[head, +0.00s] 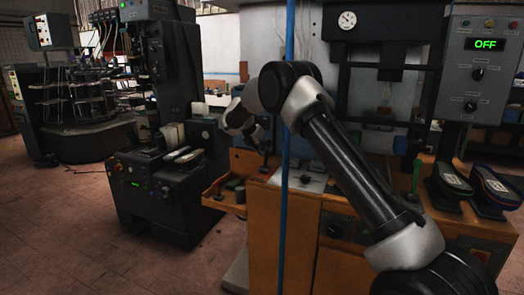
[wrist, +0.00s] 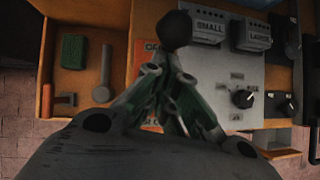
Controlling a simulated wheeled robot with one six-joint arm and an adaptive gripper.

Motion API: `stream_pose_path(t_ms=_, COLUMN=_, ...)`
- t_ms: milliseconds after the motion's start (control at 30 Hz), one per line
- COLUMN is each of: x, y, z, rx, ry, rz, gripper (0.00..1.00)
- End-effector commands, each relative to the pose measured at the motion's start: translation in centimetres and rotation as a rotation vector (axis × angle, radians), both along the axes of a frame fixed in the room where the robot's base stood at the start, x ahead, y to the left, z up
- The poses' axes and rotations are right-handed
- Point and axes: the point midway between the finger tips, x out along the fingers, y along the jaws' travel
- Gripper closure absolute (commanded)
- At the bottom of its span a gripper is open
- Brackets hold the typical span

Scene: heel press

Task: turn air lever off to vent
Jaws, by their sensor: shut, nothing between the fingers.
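The air lever shows in the wrist view as a dark round knob (wrist: 174,30) just beyond my fingertips. In the head view my gripper (head: 259,140) is small and dark above the left end of the orange bench (head: 262,215).
A grey panel with SMALL (wrist: 205,28) and LARGE (wrist: 251,35) blocks and a black dial (wrist: 243,98) lies to the right. A wooden tray (wrist: 104,70) with a green block (wrist: 73,51) and a hammer-like tool is left.

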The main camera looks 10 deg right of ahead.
Motion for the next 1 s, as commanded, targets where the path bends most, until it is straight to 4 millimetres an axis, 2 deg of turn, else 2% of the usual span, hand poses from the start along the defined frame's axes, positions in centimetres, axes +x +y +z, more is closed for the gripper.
stream_pose_path(t_ms=167, x=-0.1, y=0.1, z=0.2, rx=-0.001, ry=-0.002, rz=0.001, gripper=1.0)
stream_pose_path(t_ms=400, x=-1.8, y=2.1, z=1.5, rx=0.0, ry=-0.001, rz=-0.003, gripper=1.0)
stream_pose_path(t_ms=700, x=-3.5, y=4.4, z=7.5, rx=0.001, ry=-0.002, rz=-0.005, gripper=1.0)
stream_pose_path(t_ms=833, x=-4.0, y=5.1, z=9.3, rx=0.0, ry=-0.002, rz=-0.006, gripper=1.0)
stream_pose_path(t_ms=1000, x=-4.3, y=5.4, z=10.2, rx=0.0, ry=-0.001, rz=-0.006, gripper=1.0)
